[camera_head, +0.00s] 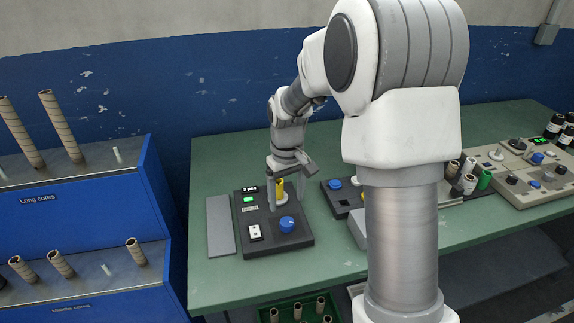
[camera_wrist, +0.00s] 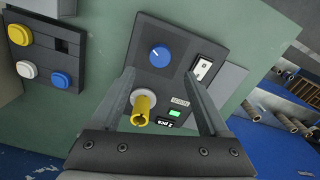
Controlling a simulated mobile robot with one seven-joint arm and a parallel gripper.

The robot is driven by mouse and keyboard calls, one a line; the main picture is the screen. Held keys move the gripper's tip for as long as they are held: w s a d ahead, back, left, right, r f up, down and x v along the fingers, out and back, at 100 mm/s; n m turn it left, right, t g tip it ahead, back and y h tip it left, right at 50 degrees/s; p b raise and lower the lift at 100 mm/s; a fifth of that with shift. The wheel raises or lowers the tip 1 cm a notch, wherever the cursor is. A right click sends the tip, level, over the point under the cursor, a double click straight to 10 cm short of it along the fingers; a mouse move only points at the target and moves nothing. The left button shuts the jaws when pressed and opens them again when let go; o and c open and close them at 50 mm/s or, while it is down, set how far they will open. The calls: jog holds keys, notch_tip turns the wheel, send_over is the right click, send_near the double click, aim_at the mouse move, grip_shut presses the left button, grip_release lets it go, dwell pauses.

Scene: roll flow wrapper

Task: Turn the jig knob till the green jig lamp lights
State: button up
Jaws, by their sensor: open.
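The dark jig box (camera_head: 270,238) stands on the green bench, and it also shows in the wrist view (camera_wrist: 182,30). On it are a blue knob with a pale pointer mark (camera_head: 287,224), which shows in the wrist view too (camera_wrist: 160,56), and a yellow ridged piece on a pale round base (camera_wrist: 141,108). The green lamp (camera_head: 248,199) looks bright and lit, also in the wrist view (camera_wrist: 175,113). My gripper (camera_wrist: 160,74) is open and empty above the box, its fingers pointing down on either side of the yellow piece. It is apart from the knob.
The jig has a white rocker switch (camera_head: 255,232) and a small dark display (camera_wrist: 167,123). A grey plate (camera_head: 220,226) lies to its left. A blue rack (camera_head: 100,200) of cores is at the left.

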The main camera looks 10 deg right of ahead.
notch_tip(320, 180, up, 9)
jog(key=p, duration=0.1)
jog(key=shift+r, duration=0.2)
